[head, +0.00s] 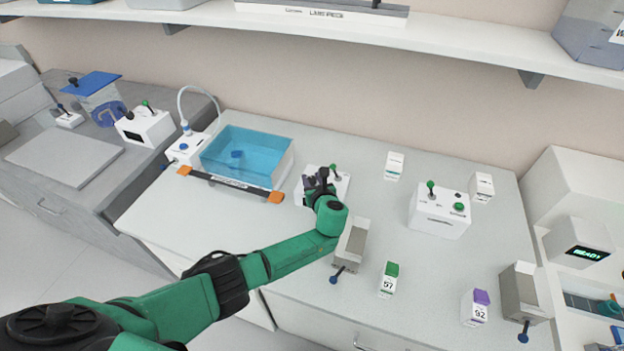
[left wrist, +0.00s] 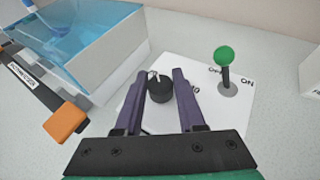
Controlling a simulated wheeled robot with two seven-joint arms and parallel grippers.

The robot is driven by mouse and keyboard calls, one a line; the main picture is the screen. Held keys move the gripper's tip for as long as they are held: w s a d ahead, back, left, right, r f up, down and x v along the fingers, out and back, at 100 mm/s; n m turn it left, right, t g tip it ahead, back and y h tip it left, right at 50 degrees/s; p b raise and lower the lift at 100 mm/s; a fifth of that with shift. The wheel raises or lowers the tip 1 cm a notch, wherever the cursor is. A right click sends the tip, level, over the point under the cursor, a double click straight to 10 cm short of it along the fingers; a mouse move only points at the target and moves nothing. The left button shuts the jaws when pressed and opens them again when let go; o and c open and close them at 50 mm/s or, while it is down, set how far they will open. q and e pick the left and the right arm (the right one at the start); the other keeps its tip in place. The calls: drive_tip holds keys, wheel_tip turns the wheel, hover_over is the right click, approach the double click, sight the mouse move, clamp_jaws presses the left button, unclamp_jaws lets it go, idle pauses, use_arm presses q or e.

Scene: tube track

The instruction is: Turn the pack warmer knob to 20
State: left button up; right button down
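The pack warmer panel appears to be a white box (head: 342,190) under my left gripper, right of a blue water bath. In the left wrist view its white top (left wrist: 210,120) carries a black round knob (left wrist: 159,90) and a green-tipped lever (left wrist: 224,68) by OFF and ON lettering. A small light mark shows at the knob's upper left edge. Part of a number shows right of the knob, behind a finger; the rest of the scale is hidden. My left gripper (head: 320,178) is open, its dark fingers (left wrist: 158,78) on either side of the knob with visible gaps. My right gripper is out of view.
The water bath (head: 245,146) with its orange-ended front bar (head: 230,183) stands close left. A grey holder (head: 351,246) is right of my forearm. Packs marked 57 (head: 388,281) and 92 (head: 475,308) stand nearer. Another lever box (head: 439,217) is at right.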

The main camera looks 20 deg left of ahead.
use_arm(q)
drive_tip(key=o, duration=0.3)
drive_tip(key=shift+s+d, duration=0.1)
drive_tip(key=shift+s+d+r, duration=0.15)
drive_tip(key=shift+s+r, duration=0.05)
drive_tip(key=shift+s, duration=0.1)
drive_tip(key=v, duration=1.3)
drive_tip(key=shift+s+d+p, duration=0.2)
drive_tip(key=shift+s+p, duration=0.05)
drive_tip(key=shift+p, duration=0.15)
